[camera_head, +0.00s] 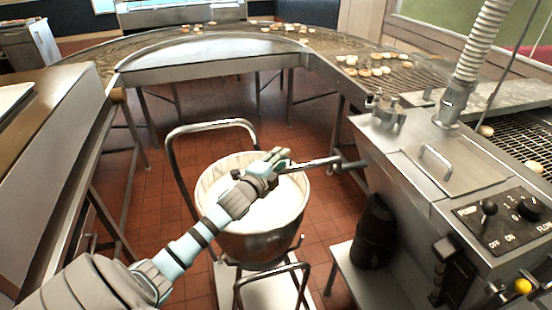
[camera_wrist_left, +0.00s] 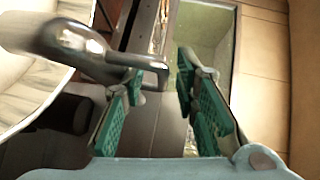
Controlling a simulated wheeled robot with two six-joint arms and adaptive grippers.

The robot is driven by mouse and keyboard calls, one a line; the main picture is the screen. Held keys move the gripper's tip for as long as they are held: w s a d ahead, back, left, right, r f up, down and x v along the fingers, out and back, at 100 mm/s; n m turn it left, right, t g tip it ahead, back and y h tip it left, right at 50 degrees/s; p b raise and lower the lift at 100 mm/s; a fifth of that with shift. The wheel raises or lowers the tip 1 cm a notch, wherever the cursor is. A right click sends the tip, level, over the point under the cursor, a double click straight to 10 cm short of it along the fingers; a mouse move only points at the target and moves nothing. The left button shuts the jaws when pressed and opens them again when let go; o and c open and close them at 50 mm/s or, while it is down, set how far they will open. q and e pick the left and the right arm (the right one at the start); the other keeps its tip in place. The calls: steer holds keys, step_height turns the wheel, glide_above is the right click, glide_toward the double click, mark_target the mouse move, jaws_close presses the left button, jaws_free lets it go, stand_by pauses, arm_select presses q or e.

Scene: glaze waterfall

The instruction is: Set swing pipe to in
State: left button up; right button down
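The swing pipe (camera_head: 318,163) is a shiny metal tube that reaches from the glazing machine's left side toward the rim of a white-filled bucket (camera_head: 207,190). My left gripper (camera_head: 284,160) is over the bucket, at the pipe's outer end. In the left wrist view the gripper (camera_wrist_left: 158,95) is open, with green pads apart. A curved chrome tube (camera_wrist_left: 75,45), apparently the pipe, comes in from the left and crosses the left finger. Its end lies in the gap between the fingers. Whether it touches a pad I cannot tell. My right gripper is not in view.
The glazing machine (camera_head: 420,185) stands at right with a control panel (camera_head: 505,215) and a ribbed hose (camera_head: 480,45). The bucket sits on a cart with a raised handle (camera_head: 170,150). A curved conveyor (camera_head: 200,50) with pastries runs behind; a counter (camera_head: 60,140) is at left.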

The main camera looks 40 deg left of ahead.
arm_select(q)
steer(key=shift+a, duration=0.1)
steer(key=shift+w, duration=0.1)
jaws_close()
